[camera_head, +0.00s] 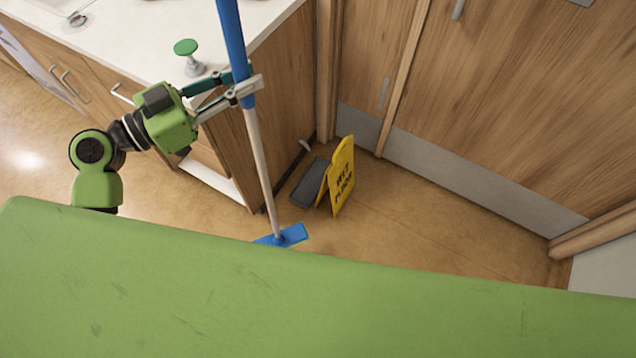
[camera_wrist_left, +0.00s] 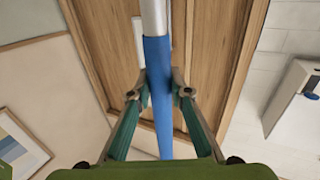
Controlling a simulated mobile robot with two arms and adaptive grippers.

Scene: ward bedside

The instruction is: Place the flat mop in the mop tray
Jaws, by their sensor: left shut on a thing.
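The flat mop (camera_head: 260,160) has a long handle, pale below and blue at the grip, and a flat blue head. Its handle runs steeply down to the head, low by the floor and partly hidden by my green body. My left gripper (camera_head: 247,88) is shut on the blue grip; the left wrist view shows both fingers (camera_wrist_left: 160,92) against the handle (camera_wrist_left: 157,60). A dark grey flat tray (camera_head: 309,184), which looks like the mop tray, lies on the floor behind and right of the mop head. My right gripper is not in view.
A yellow wet-floor sign (camera_head: 343,177) stands close against the tray's right side. A wooden cabinet with a white counter (camera_head: 130,30) is at the left, close to the mop handle. Wooden doors (camera_head: 510,110) close off the back. Floor at the right is clear.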

